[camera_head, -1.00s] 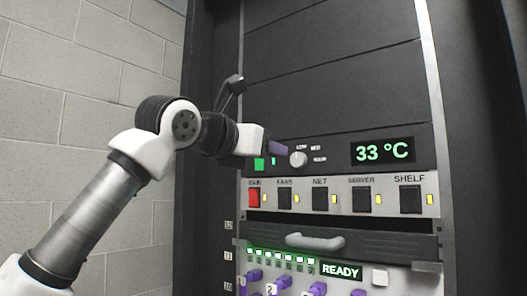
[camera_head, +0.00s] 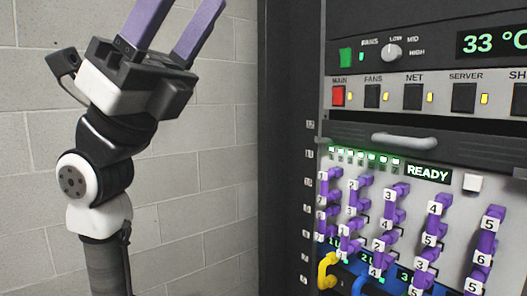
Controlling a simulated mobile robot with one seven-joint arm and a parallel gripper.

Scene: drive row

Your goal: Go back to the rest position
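My gripper (camera_head: 172,28) is at the upper left in front of the block wall, pointing up. Its two purple fingers are spread apart with nothing visible between them; the fingertips run up to the top edge of the picture. My gripper is well to the left of the server rack (camera_head: 290,150) and touches nothing there.
The rack holds a temperature display (camera_head: 490,41), a fan knob (camera_head: 391,51), a row of switches with a red MAIN one (camera_head: 338,95), a grey handle (camera_head: 404,141), a READY display (camera_head: 429,172) and several numbered purple drive levers. Free room lies between my arm and the rack.

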